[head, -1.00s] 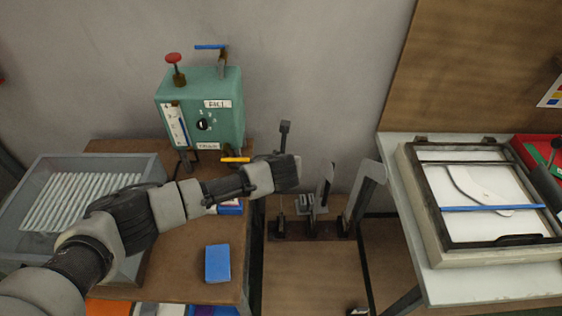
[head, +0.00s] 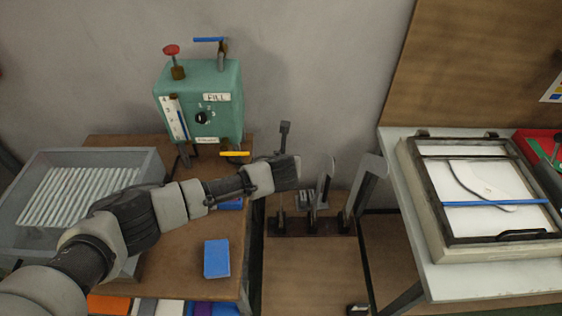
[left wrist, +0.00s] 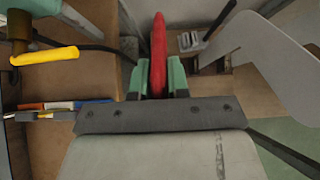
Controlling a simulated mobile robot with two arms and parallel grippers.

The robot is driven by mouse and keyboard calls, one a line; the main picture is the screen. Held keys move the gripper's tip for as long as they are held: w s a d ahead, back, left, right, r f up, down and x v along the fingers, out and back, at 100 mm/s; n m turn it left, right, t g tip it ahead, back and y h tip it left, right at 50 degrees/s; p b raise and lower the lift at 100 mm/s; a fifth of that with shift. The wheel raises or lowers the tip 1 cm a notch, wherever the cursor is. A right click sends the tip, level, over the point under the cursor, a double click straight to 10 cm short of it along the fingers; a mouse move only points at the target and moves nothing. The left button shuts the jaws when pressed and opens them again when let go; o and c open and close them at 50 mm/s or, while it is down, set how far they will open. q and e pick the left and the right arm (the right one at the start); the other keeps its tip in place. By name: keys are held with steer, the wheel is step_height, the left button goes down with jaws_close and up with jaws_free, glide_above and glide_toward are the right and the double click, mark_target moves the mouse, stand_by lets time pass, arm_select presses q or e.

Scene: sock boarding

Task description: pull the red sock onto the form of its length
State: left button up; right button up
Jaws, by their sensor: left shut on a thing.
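The red sock (left wrist: 158,55) shows in the left wrist view as a narrow red strip between the green fingers of my left gripper (left wrist: 157,80). My left gripper is shut on it. In the head view the hand (head: 284,174) is above the left end of a row of upright grey forms and hides the sock. A middle form (head: 325,182) and a taller right form (head: 364,193) stand on a dark base (head: 315,227). The right form also shows in the left wrist view (left wrist: 262,62), apart from the sock. My right gripper is not in view.
A teal machine (head: 200,105) with a yellow lever (head: 235,154) stands left of the hand. A grey bin (head: 148,165) of white rods and a blue block (head: 217,259) are on the left table. A framed press (head: 440,220) sits on the right table.

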arm_select(q)
steer(key=shift+f, duration=0.35)
steer(key=o, duration=0.8)
steer(key=shift+s, duration=0.1)
steer(key=v, duration=1)
steer(key=shift+s+r+b, duration=0.25)
steer(key=shift+b, duration=0.15)
